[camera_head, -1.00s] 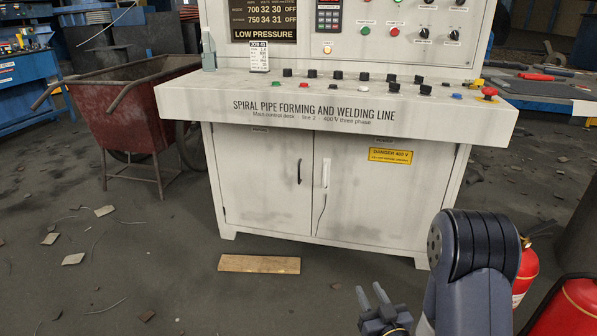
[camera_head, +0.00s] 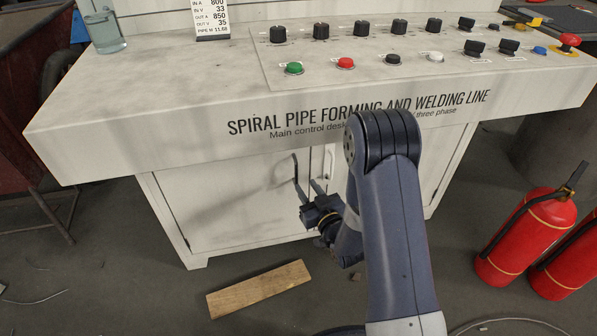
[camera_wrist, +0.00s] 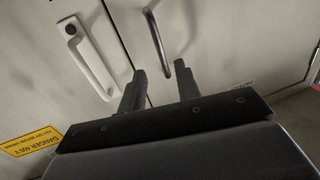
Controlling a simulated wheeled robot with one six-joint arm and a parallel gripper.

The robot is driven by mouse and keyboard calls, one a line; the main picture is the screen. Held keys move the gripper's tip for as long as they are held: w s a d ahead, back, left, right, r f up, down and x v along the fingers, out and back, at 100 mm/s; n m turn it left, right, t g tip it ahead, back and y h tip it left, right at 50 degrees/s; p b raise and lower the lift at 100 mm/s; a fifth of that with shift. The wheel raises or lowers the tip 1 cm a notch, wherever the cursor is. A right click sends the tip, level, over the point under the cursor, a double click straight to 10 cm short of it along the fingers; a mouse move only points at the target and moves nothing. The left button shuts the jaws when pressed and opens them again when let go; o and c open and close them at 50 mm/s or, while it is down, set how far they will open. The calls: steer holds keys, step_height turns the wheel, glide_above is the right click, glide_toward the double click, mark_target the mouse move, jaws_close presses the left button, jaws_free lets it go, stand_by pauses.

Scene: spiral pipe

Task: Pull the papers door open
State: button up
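The control desk's cabinet has a left door (camera_head: 235,190) with a dark bar handle (camera_wrist: 153,35). The right door carries a white handle (camera_wrist: 85,52). Both doors look shut. My gripper (camera_head: 309,190) is in front of the doors, by the handles. In the wrist view its two fingers (camera_wrist: 160,70) are apart, and one end of the dark handle shows in line with the gap between them. I cannot tell how deep the handle sits. My forearm hides part of the right door.
The desk top (camera_head: 180,90) with buttons and knobs overhangs the doors above my gripper. A wooden plank (camera_head: 259,289) lies on the floor in front. Red fire extinguishers (camera_head: 527,235) stand at the right. A red cart (camera_head: 30,150) is at the left.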

mark_target(297, 174)
steer(key=p+x, duration=0.1)
steer(key=x, duration=0.5)
steer(key=shift+s+a, duration=0.1)
steer(key=shift+a, duration=0.05)
steer(key=shift+c, duration=0.3)
jaws_close()
